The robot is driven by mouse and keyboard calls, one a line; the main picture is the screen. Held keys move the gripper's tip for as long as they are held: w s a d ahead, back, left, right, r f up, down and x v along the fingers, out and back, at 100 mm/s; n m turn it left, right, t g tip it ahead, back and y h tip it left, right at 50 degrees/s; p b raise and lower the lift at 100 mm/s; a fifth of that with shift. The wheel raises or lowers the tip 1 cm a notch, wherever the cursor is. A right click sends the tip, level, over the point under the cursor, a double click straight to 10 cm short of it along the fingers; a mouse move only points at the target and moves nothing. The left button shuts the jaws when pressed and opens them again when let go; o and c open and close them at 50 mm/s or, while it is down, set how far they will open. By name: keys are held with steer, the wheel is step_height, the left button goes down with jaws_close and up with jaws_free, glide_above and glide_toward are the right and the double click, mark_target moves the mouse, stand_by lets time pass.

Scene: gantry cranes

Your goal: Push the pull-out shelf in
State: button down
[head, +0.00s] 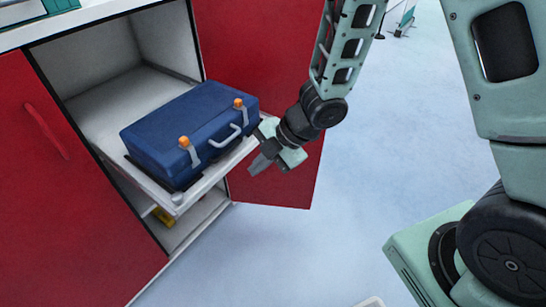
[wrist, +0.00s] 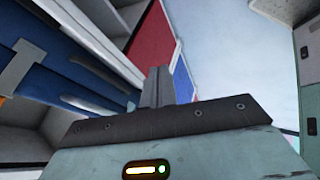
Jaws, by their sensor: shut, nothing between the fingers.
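The pull-out shelf (head: 208,184) is a pale board sticking out of the open cabinet, with its front edge beyond the cabinet opening. A blue case (head: 180,135) with orange-topped grey latches and a pale handle sits on it. My gripper (head: 258,166) is shut and empty, just right of the shelf's front right corner. It looks close to the shelf edge, but I cannot tell whether it touches. In the wrist view the shut fingers (wrist: 158,82) point up, with the blue case (wrist: 60,55) at the left.
An open red door (head: 265,60) stands behind my gripper, on the right of the opening; it also shows in the wrist view (wrist: 150,48). A closed red door (head: 60,190) is at the left. A yellow item (head: 163,215) lies in the lower compartment.

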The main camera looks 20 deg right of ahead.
steer(key=shift+w+a+r+p, duration=0.15)
steer(key=shift+w+a, duration=0.2)
steer(key=shift+w, duration=0.2)
steer(key=shift+w+a+f+p, duration=0.1)
steer(key=shift+w+a, duration=0.25)
steer(key=shift+w, duration=0.2)
steer(key=shift+w+a+r+p, duration=0.15)
steer(key=shift+w+a, duration=0.2)
steer(key=shift+w, duration=0.2)
